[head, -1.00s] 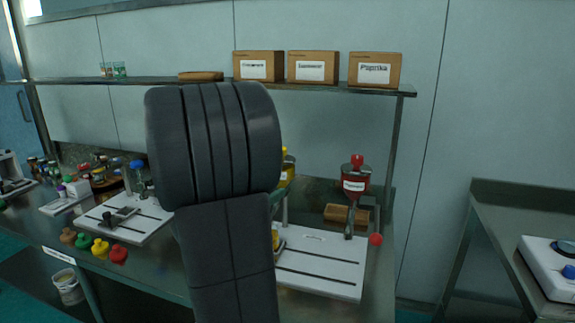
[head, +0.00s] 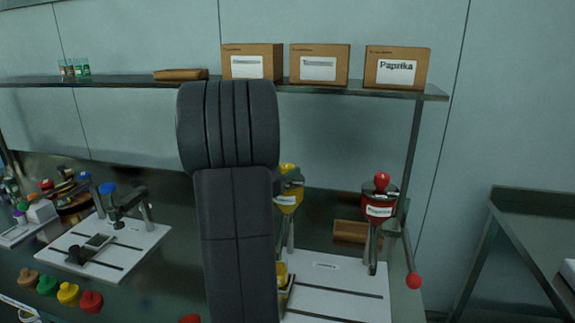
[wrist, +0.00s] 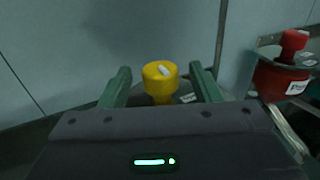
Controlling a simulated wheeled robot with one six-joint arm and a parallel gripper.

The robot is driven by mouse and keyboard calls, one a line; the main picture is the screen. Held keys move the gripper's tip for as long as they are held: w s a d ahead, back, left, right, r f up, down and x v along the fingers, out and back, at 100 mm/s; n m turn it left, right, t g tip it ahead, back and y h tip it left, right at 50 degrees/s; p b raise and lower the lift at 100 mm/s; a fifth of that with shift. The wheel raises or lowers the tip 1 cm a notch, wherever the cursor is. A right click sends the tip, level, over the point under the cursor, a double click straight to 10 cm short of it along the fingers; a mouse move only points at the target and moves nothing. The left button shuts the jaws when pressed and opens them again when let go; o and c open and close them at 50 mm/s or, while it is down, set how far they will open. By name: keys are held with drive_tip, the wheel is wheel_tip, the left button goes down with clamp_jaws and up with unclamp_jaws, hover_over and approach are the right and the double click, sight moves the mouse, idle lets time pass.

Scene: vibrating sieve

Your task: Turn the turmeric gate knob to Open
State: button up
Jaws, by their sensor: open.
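The yellow turmeric hopper (head: 286,199) with a pale label stands on the white board, partly hidden behind my arm. The fingers are spread with a gap on each side of the knob, and I see no contact. In the head view my arm hides most of the gripper. I cannot read the gate setting.
The white board (head: 335,278) lies below. Labelled boxes (head: 319,64) sit on the shelf (head: 340,88) above. Coloured knobs (head: 68,293) lie at the left.

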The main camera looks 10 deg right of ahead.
drive_tip(key=shift+x, duration=1.4)
drive_tip(key=shift+c, duration=0.5)
drive_tip(key=c, duration=0.9)
